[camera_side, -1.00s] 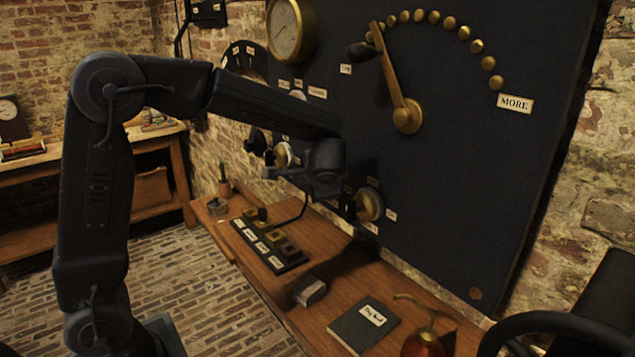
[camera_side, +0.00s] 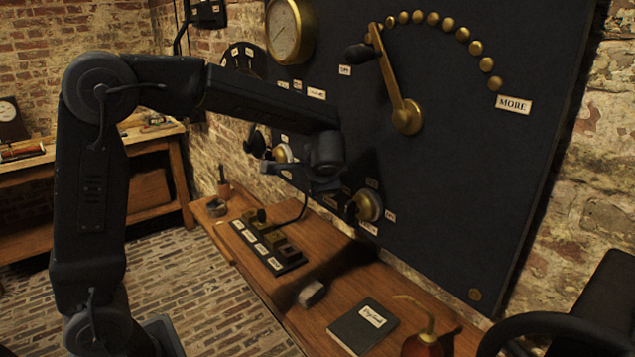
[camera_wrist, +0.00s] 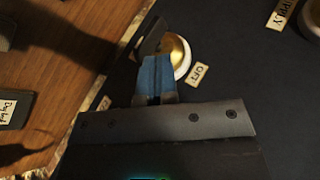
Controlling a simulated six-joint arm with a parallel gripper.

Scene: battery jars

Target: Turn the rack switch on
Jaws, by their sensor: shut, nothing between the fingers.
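A round brass switch (camera_side: 369,206) sits low on the black panel, with small labels around it that I cannot read in the side view. In the wrist view the same kind of brass dome in a pale ring (camera_wrist: 178,53) has a dark handle (camera_wrist: 153,37) at its left. A label beside it reads OFF (camera_wrist: 199,75). I cannot read which label names the rack switch. My gripper (camera_wrist: 155,72) has blue fingertips, shut and empty, close below the handle; contact is unclear. In the side view my gripper (camera_side: 334,192) is just left of the switch and partly hidden.
The dark panel (camera_side: 450,180) carries a big brass lever (camera_side: 398,90) near its studs. On the wooden bench (camera_side: 255,275) below are a labelled key block (camera_side: 268,246), a small grey block (camera_side: 312,294), a dark book (camera_side: 362,327) and a red-brown vessel (camera_side: 422,345).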

